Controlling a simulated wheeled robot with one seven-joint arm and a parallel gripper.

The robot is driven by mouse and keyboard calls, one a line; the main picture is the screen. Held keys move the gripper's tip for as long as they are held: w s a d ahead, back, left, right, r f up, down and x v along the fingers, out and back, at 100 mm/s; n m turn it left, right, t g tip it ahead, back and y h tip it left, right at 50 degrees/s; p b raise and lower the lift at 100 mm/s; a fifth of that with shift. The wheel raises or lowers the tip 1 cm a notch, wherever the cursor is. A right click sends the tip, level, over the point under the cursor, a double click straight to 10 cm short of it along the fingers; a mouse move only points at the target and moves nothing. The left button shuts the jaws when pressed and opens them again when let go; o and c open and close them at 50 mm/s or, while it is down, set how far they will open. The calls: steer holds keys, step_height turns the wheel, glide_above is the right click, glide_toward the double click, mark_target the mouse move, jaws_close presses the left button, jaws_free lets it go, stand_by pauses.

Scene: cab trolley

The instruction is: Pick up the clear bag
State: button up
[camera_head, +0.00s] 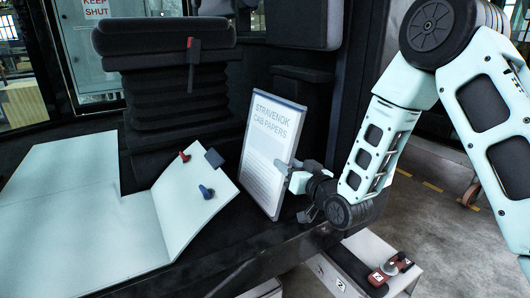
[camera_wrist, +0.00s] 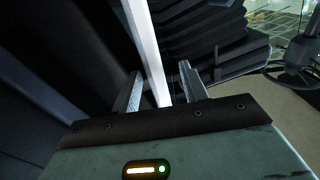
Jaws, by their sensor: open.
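The clear bag (camera_head: 268,150) holds a white sheet headed "STRAVENOK CAB PAPERS". It stands upright, leaning slightly back, on the dark cab floor in the head view. My gripper (camera_head: 295,188) is at its right edge. In the wrist view, the bag shows nearly edge-on as a narrow white strip (camera_wrist: 150,50) between the two fingers of my gripper (camera_wrist: 160,78). The fingers are open, one on each side of the strip, with a visible gap on the right. Whether the left finger touches it I cannot tell.
A black seat (camera_head: 175,65) with a bellows base stands behind. A bent pale panel (camera_head: 185,205) with red and blue handles is left of the bag. A dark ledge edge (camera_head: 255,262) runs in front. Below it, a white box (camera_head: 375,262) carries a red item (camera_head: 388,272).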

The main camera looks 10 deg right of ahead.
mark_target(280, 157)
steer(key=shift+x, duration=2.8)
steer(key=shift+d, duration=0.15)
steer(key=shift+c, duration=0.3)
jaws_close()
